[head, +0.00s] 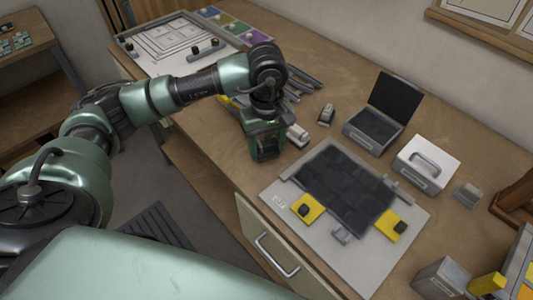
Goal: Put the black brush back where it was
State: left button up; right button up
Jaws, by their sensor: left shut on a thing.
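My left gripper (265,153) points down near the front edge of the long wooden table, left of the grey work board. It is shut on a dark thing, taken as the black brush, which the fingers and wrist mostly hide. I cannot tell whether it touches the table. Several long grey bars (303,82) lie on the table just behind the gripper, partly covered by my wrist. My right gripper is not in view.
The grey board (385,262) carries a dark tiled panel (345,185) and yellow pads (308,208). Small grey blocks (298,135) stand beside the gripper. Behind are an open black-lidded case (372,133) and a white handled box (427,162). A framed drawing board (172,45) lies at the far left.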

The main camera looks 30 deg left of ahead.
aim_at(267, 157)
pick_arm(q)
notch_tip(267, 157, down, 4)
jog(key=shift+r+p, duration=0.25)
jog(key=shift+p, duration=0.2)
jog(key=shift+f, duration=0.3)
jog(key=shift+f+b, duration=0.2)
jog(key=shift+b, duration=0.1)
jog(key=o, duration=1.4)
jog(key=shift+r, duration=0.1)
jog(key=shift+o, duration=0.2)
